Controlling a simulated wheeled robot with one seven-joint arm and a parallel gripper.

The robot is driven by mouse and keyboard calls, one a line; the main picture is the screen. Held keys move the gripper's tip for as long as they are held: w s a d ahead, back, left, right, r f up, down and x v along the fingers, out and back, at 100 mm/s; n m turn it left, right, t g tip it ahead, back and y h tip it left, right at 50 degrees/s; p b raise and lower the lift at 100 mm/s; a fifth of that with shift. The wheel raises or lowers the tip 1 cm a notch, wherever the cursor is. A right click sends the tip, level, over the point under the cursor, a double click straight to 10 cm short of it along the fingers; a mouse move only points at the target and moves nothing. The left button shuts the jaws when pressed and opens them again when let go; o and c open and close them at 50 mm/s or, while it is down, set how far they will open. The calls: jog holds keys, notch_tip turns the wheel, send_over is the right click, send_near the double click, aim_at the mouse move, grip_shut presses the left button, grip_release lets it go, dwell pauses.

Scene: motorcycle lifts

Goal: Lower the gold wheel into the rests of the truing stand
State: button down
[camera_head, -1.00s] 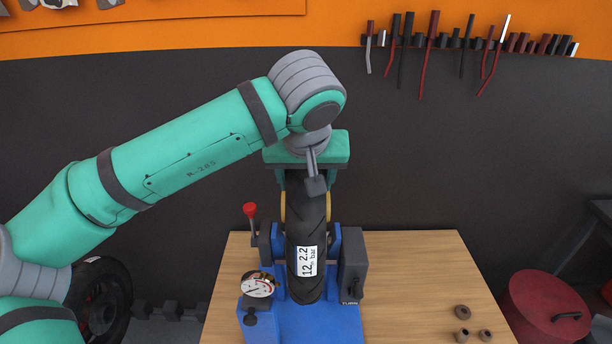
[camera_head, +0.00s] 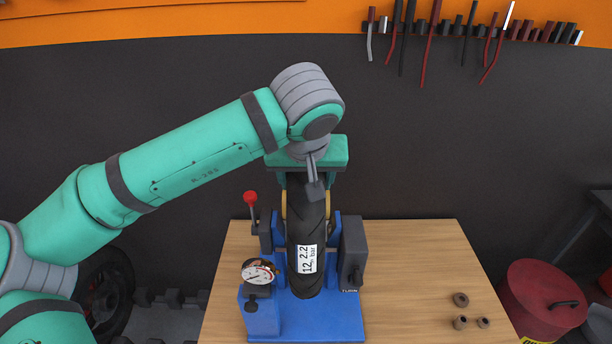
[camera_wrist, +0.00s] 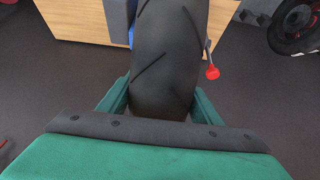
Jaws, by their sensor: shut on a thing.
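The gold wheel (camera_head: 306,238) stands upright, seen tyre-on, with a black tyre, a white label and a sliver of gold rim at its left edge. My gripper (camera_head: 306,178) is above it, shut on the top of the tyre. The wrist view shows the tyre (camera_wrist: 166,55) between the two green fingers (camera_wrist: 162,98). The blue truing stand (camera_head: 310,325) is on the wooden bench, with an upright on each side of the wheel. The wheel is between these uprights. The tyre hides the axle and rests, so I cannot tell whether they touch.
A dial gauge (camera_head: 259,272) and a red-knobbed lever (camera_head: 251,199) are at the stand's left. A grey box (camera_head: 352,252) is at its right. Small round parts (camera_head: 461,300) lie on the bench (camera_head: 415,270) at right. A red drum (camera_head: 543,300) stands beyond the bench.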

aim_at(306, 203)
jog(key=shift+w+f, duration=0.1)
jog(key=shift+f, duration=4.95)
jog(key=c, duration=0.7)
grip_release()
jog(key=shift+o, duration=0.9)
jog(key=shift+s+f, duration=0.2)
jog(key=shift+f, duration=0.15)
jog(key=v, duration=1)
jog(key=shift+r, duration=0.4)
jog(key=shift+s+r, duration=0.1)
jog(key=shift+r, duration=0.05)
